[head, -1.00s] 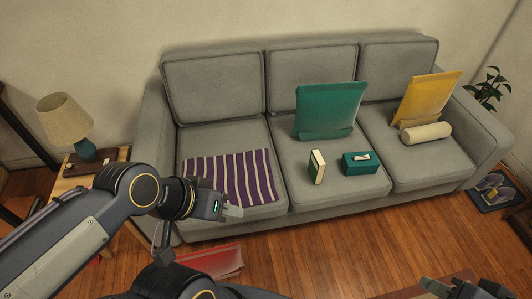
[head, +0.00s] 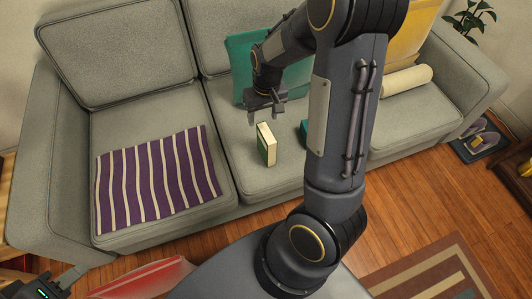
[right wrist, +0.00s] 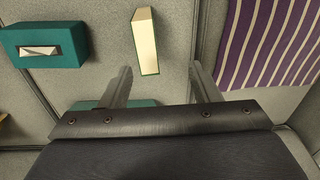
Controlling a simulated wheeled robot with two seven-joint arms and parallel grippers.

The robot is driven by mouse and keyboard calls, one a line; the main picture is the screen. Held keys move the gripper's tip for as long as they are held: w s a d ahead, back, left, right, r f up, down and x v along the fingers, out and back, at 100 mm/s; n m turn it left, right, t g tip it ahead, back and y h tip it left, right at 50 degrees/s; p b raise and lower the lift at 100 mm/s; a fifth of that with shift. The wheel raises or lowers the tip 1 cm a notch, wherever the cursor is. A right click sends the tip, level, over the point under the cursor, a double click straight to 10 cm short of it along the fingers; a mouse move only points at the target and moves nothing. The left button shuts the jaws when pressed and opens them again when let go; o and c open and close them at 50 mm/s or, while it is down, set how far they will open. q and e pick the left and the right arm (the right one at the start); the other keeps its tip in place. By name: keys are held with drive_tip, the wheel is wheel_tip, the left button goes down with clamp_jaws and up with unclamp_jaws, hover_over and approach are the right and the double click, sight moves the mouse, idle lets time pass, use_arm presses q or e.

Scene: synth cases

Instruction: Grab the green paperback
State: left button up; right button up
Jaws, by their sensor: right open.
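The green paperback (head: 270,144) stands upright on the middle sofa seat, its cream page edges showing with a thin green cover. In the right wrist view, the paperback (right wrist: 146,42) is just beyond the fingertips, in line with the gap between them. My right gripper (head: 266,116) is open and empty, just above and behind the paperback in the head view. Its two spread fingers also show in the right wrist view (right wrist: 157,72). My left gripper (head: 72,278) is at the bottom left, low in front of the sofa, partly cut off; its opening is unclear.
A teal tissue box (right wrist: 45,44) sits beside the paperback, mostly hidden by my arm in the head view. A teal cushion (head: 240,65) leans behind. A striped purple cloth (head: 158,180) lies on the left seat. A red item (head: 145,277) lies on the floor.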

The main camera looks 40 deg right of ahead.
drive_tip(key=b, duration=0.1)
hover_over(267, 132)
drive_tip(key=shift+h, duration=0.3)
drive_tip(key=f, duration=0.4)
drive_tip(key=shift+w+a+f, duration=0.15)
drive_tip(key=shift+a+f, duration=0.1)
drive_tip(key=shift+f, duration=0.1)
drive_tip(key=f+b, duration=0.1)
drive_tip(key=f, duration=0.2)
drive_tip(key=f+b, duration=0.1)
drive_tip(key=f, duration=0.3)
drive_tip(key=shift+s+d, duration=0.15)
drive_tip(key=shift+s, duration=0.05)
use_arm(q)
wheel_tip(267, 132, down, 4)
drive_tip(key=shift+r, duration=0.1)
use_arm(e)
clamp_jaws()
